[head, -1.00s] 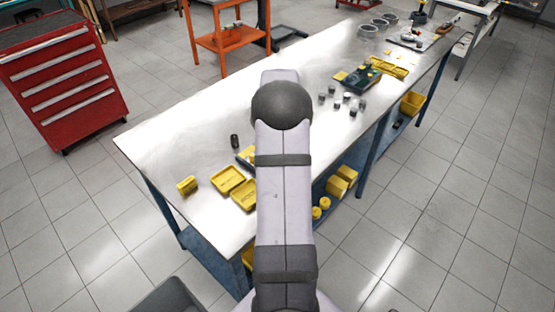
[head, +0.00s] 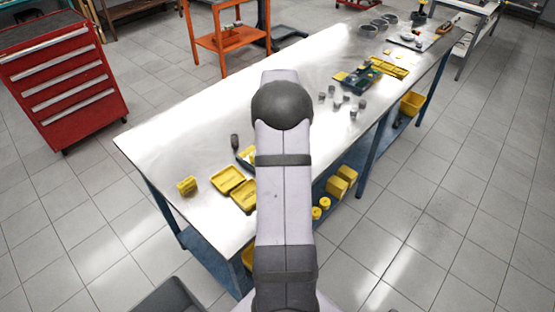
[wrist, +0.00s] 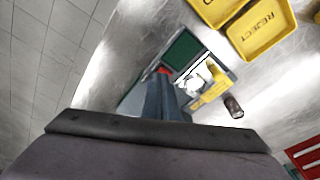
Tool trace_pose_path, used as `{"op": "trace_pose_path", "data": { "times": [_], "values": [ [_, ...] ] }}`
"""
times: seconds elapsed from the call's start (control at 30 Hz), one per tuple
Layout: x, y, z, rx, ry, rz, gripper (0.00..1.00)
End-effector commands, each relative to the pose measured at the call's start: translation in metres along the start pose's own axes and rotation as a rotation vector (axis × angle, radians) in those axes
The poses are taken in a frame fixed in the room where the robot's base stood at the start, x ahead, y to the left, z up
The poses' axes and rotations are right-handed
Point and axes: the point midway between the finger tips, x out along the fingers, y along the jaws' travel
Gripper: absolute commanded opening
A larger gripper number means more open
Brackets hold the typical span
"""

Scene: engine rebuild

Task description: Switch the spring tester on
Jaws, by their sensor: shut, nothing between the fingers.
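In the wrist view, the likely spring tester is a device with a green panel (wrist: 184,49), a grey base and a yellow part (wrist: 212,82). A small red part (wrist: 164,71) shows at its near left edge, possibly the switch. My gripper (wrist: 163,82) is shut and empty, its fingertips beside or over the red part. I cannot tell whether they touch it, and the fingers hide part of the base. In the head view my arm covers my gripper and most of the device; only a small corner (head: 246,154) shows.
A dark small cylinder (head: 235,141) stands beside the device. Yellow trays (head: 228,180), one marked REJECT (wrist: 262,28) in the wrist view, lie close by. A yellow block (head: 187,185) sits near the bench's left end. Several grey cylinders (head: 353,113) stand farther right. The bench's back left is clear.

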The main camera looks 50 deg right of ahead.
Motion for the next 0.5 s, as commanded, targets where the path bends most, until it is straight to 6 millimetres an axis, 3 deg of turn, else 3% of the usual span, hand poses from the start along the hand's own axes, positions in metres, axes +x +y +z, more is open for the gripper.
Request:
{"op": "trace_pose_path", "data": {
  "times": [0.5],
  "values": [
    [0.0034,0.0,0.0006,0.0,0.0,0.0,0.0]
  ]
}}
